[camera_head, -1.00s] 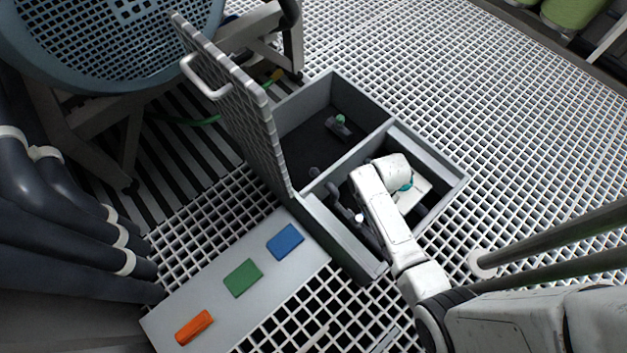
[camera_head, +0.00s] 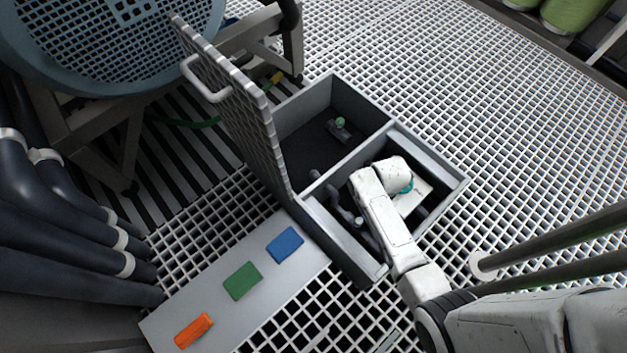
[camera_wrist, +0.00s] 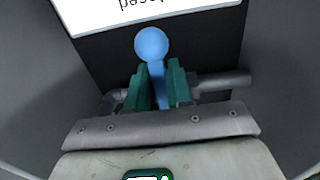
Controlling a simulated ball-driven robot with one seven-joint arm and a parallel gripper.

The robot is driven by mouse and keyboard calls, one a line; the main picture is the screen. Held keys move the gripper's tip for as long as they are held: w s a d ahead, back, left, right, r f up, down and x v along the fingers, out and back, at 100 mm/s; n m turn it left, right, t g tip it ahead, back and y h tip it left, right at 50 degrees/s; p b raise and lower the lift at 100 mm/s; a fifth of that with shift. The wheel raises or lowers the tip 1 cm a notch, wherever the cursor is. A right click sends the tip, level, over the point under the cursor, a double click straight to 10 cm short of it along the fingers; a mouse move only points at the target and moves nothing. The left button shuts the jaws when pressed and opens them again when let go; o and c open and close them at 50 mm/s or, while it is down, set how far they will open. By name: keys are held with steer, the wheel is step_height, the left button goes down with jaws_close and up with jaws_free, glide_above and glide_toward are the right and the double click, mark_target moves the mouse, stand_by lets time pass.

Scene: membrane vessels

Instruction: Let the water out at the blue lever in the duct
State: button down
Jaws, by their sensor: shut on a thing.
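The blue lever (camera_wrist: 152,44) shows in the wrist view as a round blue knob on a short blue stem. My gripper (camera_wrist: 157,77) has its green fingers on both sides of the stem, shut on it, with the knob standing out beyond the fingertips. A grey pipe (camera_wrist: 225,82) runs behind the fingers. In the head view my arm reaches down into the right compartment of the open duct (camera_head: 440,205); the fingers and the blue lever are hidden there by my arm.
The duct's grating lid (camera_head: 235,100) stands upright at its left. The other compartment holds a green-knobbed lever (camera_head: 340,122). A white label plate (camera_head: 412,200) lies beside my wrist. A panel (camera_head: 215,310) in front carries blue, green and orange blocks. A divider wall (camera_head: 355,158) separates the compartments.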

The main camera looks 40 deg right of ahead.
steer(key=shift+w+r+n+p, duration=0.2)
steer(key=shift+w+n+p, duration=0.2)
steer(key=shift+n, duration=0.2)
steer(key=n, duration=0.1)
steer(key=w+n, duration=0.1)
steer(key=shift+w+a+f+n+p, duration=0.1)
steer(key=shift+a+f+n+p, duration=0.1)
steer(key=shift+n+p, duration=0.15)
steer(key=w+n, duration=0.1)
steer(key=n, duration=0.1)
steer(key=a+n+p, duration=0.1)
steer(key=shift+w+n, duration=0.35)
steer(key=shift+w, duration=0.05)
steer(key=shift+w+a+n+p, duration=0.35)
steer(key=shift+a+n, duration=0.05)
steer(key=shift+n, duration=0.6)
steer(key=shift+w+a+n+p, duration=0.35)
steer(key=shift+a+n, duration=0.05)
steer(key=shift+n, duration=0.6)
steer(key=shift+w+d+r, duration=0.15)
steer(key=shift+w, duration=0.1)
stand_by(3.9)
